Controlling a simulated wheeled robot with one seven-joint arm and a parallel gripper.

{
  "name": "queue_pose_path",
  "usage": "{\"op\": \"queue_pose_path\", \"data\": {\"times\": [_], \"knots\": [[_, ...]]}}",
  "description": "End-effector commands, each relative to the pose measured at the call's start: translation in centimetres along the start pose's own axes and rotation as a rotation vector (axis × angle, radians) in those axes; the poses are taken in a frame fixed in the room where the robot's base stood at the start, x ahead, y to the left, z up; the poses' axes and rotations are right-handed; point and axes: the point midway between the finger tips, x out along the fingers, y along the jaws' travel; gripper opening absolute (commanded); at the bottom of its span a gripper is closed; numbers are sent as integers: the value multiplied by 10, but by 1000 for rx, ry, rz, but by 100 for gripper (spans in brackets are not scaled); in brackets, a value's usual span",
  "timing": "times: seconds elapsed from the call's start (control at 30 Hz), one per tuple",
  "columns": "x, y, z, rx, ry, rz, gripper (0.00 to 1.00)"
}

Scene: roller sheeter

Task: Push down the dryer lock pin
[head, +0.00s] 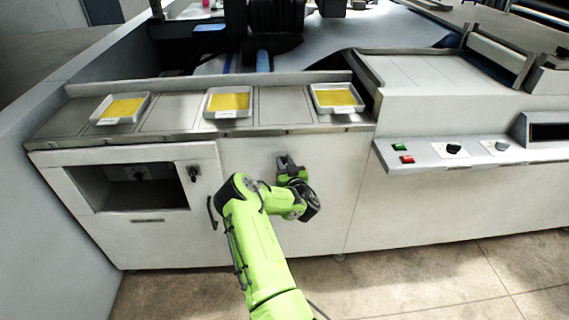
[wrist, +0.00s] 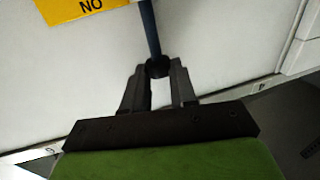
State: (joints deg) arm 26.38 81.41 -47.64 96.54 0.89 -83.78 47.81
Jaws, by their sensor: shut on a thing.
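My gripper (head: 287,163) is in front of the white cabinet's front panel (head: 245,165) in the head view, below the metal ledge. In the wrist view, my gripper (wrist: 158,72) has its two dark fingers closed at the tips around a black knob (wrist: 157,66) at the end of a dark blue rod (wrist: 149,28). The rod runs up out of the picture. The head view does not show this hold clearly. A small black latch-like part (head: 193,173) sits on the cabinet right of a dark opening (head: 132,186). I cannot tell which part is the dryer lock pin.
Three white trays with yellow contents, left (head: 120,108), middle (head: 228,102) and right (head: 336,98), stand on the ledge (head: 172,112). A control panel (head: 450,151) with buttons and knobs juts out at right. A yellow sign (wrist: 85,8) shows in the wrist view. The tiled floor (head: 430,275) is clear.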

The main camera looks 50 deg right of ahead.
Motion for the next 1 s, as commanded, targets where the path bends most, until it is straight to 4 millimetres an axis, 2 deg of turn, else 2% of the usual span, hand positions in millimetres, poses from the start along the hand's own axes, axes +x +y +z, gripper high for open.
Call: {"op": "queue_pose_path", "data": {"times": [0.13,0.3,0.4,0.73,0.77,0.9,1.0], "knots": [[0,0,9,3,1,0,0],[0,0,44,4,0,0,0],[0,0,56,2,0,0,0],[-1,0,59,3,-7,2,0],[-1,0,60,3,-7,2,30],[-1,0,58,2,-5,2,51],[0,0,58,1,-3,1,53]]}}
